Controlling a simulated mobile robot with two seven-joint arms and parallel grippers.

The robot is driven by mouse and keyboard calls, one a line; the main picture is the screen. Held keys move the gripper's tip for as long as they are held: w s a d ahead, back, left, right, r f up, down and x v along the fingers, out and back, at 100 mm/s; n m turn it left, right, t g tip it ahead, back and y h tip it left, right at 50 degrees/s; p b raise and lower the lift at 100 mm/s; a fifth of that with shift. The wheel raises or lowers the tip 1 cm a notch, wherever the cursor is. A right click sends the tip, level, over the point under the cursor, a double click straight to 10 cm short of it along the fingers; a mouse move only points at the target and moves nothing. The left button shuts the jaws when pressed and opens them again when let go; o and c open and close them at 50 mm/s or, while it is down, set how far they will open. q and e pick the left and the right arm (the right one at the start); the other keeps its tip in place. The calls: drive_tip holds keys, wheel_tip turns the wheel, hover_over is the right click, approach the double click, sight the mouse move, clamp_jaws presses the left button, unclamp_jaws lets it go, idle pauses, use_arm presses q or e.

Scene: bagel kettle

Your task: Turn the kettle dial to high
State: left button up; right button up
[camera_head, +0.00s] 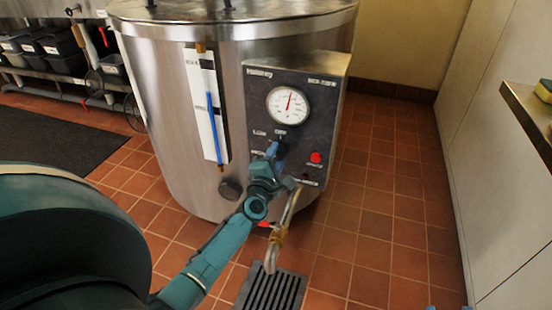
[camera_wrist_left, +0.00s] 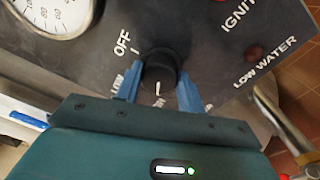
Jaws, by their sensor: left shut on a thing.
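The kettle (camera_head: 165,95) is a large steel drum with a dark control panel (camera_head: 325,95) on its front. The dial is a black round knob (camera_wrist_left: 160,68) in the left wrist view, with a white mark toward the bottom of the picture. "OFF" and "LOW" are printed beside it; another label is mostly hidden by a finger. My left gripper (camera_head: 272,158) reaches the panel and hides the dial in the head view. Its blue fingers (camera_wrist_left: 160,88) are shut on the dial, one on each side. Small blue tips, probably my right gripper (camera_head: 448,307), barely show at the bottom edge.
A round gauge (camera_head: 289,105) sits above the dial and a red light (camera_head: 316,157) to its right. A drain pipe (camera_head: 285,220) hangs below, over a floor grate (camera_head: 272,292). A wall and a counter edge (camera_head: 525,110) stand at right; tiled floor between is clear.

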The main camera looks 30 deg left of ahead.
use_arm(q)
drive_tip(key=shift+n, duration=0.3)
use_arm(e)
drive_tip(key=shift+r, duration=0.15)
use_arm(q)
drive_tip(key=o, duration=1)
drive_tip(key=shift+c, duration=0.2)
drive_tip(key=p+v, duration=0.1)
drive_tip(key=v, duration=1.2)
drive_tip(key=shift+p, duration=0.3)
use_arm(e)
drive_tip(key=shift+d+m+g+h, duration=0.35)
drive_tip(key=shift+m+g+h, duration=0.05)
drive_tip(key=shift+h, duration=0.1)
use_arm(q)
drive_tip(key=shift+s+d, duration=0.1)
use_arm(e)
drive_tip(key=shift+w, duration=0.1)
